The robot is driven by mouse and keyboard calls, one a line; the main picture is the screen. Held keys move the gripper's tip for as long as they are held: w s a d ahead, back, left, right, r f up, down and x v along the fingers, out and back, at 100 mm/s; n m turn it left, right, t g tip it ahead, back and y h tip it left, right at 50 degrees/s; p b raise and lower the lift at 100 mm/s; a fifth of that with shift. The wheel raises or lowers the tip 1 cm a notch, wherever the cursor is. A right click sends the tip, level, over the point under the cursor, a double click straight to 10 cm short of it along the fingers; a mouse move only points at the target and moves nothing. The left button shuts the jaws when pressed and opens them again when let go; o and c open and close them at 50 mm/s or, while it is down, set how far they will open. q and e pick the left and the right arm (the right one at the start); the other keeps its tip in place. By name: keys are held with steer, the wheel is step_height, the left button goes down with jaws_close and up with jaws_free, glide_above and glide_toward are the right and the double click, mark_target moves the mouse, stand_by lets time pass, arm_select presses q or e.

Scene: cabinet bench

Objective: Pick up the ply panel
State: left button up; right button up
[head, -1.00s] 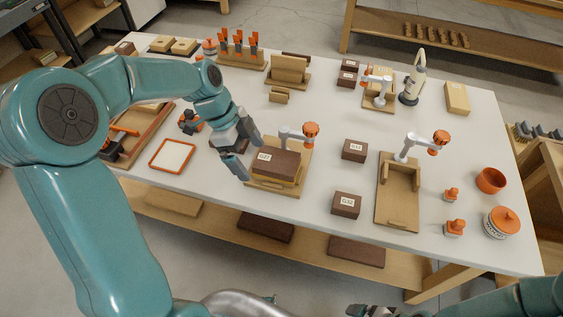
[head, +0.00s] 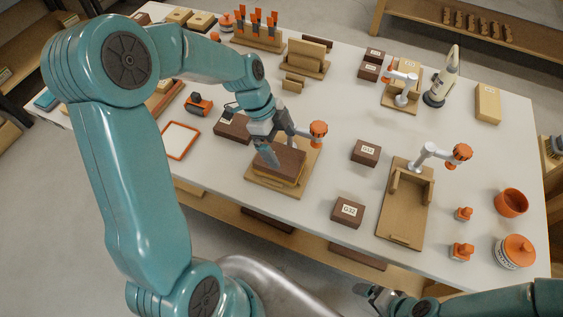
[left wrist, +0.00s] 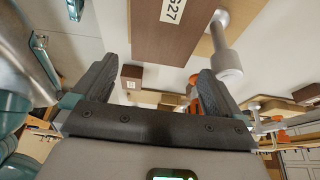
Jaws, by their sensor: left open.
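My left gripper (head: 268,158) is open, at the near left part of a dark brown block (head: 290,158). The block lies on a paler wood piece on a wooden clamp board (head: 262,186). In the left wrist view the fingers (left wrist: 155,88) stand wide apart with nothing held between them. A brown block labelled G27 (left wrist: 150,25) is beyond them. I cannot tell for sure which piece is the ply panel; a tan panel (head: 311,48) stands upright in a wooden holder at the back. A grey part of my right gripper (head: 375,296) shows at the bottom edge.
A white clamp with an orange knob (head: 318,128) stands right beside the gripper. An empty clamp board (head: 402,215), dark blocks (head: 365,152) and (head: 347,211), and an orange-rimmed tray (head: 180,140) lie around.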

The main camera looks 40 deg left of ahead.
mark_target(290, 160)
arm_select(q)
steer(key=x, duration=0.4)
steer(key=shift+f, duration=0.15)
steer(key=shift+d+f+p, duration=0.3)
steer(key=shift+f+p, duration=0.05)
steer(key=shift+f, duration=0.15)
steer(key=p+x, duration=0.1)
steer(key=x, duration=0.3)
steer(key=shift+w+a+f, duration=0.1)
steer(key=shift+w+f, duration=0.1)
steer(key=shift+f, duration=0.05)
steer(key=c, duration=1.3)
steer(key=o, duration=1.3)
steer(key=shift+r, duration=0.1)
